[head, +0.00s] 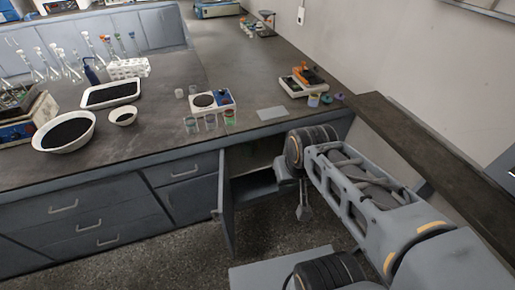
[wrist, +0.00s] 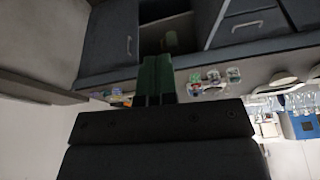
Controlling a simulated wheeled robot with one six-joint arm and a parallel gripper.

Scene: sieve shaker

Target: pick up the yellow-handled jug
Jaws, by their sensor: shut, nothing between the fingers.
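I cannot make out a yellow-handled jug in either view. My gripper (wrist: 158,62) shows in the wrist view as two dark green fingers, shut together and empty. They point toward the bench front and its open cupboard (wrist: 165,38). In the head view the same cupboard stands open (head: 258,183) under the bench, with a shelf inside, and its inside is dark. My arm covers the cupboard's right side in the head view, so part of it is hidden.
The cupboard door (head: 226,205) sticks out into the floor space. Small beakers (head: 211,121) stand near the bench edge by a hotplate (head: 212,101). White bowls (head: 64,132) and a tray (head: 110,94) of black grains sit at left. An orange-topped device (head: 304,82) stands at right.

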